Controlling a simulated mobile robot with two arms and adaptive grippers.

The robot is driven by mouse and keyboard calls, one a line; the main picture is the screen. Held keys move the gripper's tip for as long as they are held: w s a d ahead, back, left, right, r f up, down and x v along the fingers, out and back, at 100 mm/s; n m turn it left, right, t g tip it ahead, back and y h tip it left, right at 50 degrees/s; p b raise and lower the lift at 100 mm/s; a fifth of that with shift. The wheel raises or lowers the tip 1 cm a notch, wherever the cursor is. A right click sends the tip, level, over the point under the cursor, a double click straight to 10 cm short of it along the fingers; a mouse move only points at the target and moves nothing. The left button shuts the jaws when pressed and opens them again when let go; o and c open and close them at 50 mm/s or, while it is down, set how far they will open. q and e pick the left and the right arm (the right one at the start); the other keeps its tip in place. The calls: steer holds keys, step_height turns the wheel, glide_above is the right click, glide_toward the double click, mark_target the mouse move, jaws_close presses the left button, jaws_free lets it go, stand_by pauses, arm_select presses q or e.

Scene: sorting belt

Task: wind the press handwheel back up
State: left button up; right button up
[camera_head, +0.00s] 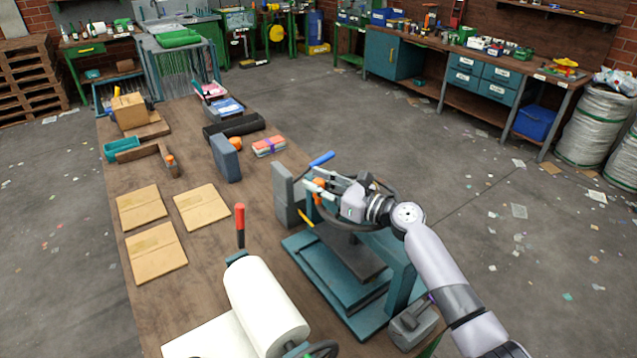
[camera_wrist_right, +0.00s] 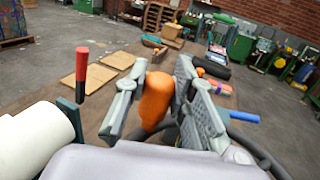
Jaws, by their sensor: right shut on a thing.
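The press (camera_head: 403,290) is a teal frame with a dark plate, standing at the right edge of the wooden table. Its dark handwheel (camera_head: 385,185) sits on top, partly hidden by my right gripper (camera_head: 314,192). The right gripper is shut on the wheel's orange knob (camera_wrist_right: 154,100); in the right wrist view the knob stands between the two grey fingers. Part of the wheel's dark rim (camera_wrist_right: 253,150) curves past the fingers there. A blue-tipped handle (camera_head: 322,158) sticks out just beyond the gripper. My left gripper is not in view.
A white roll (camera_head: 265,305) with a red-handled lever (camera_head: 240,225) stands left of the press. Flat cardboard pieces (camera_head: 157,253) lie farther left. A grey block (camera_head: 288,195) stands behind the press.

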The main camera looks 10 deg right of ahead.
jaws_close()
steer(key=shift+s, duration=0.1)
stand_by(0.4)
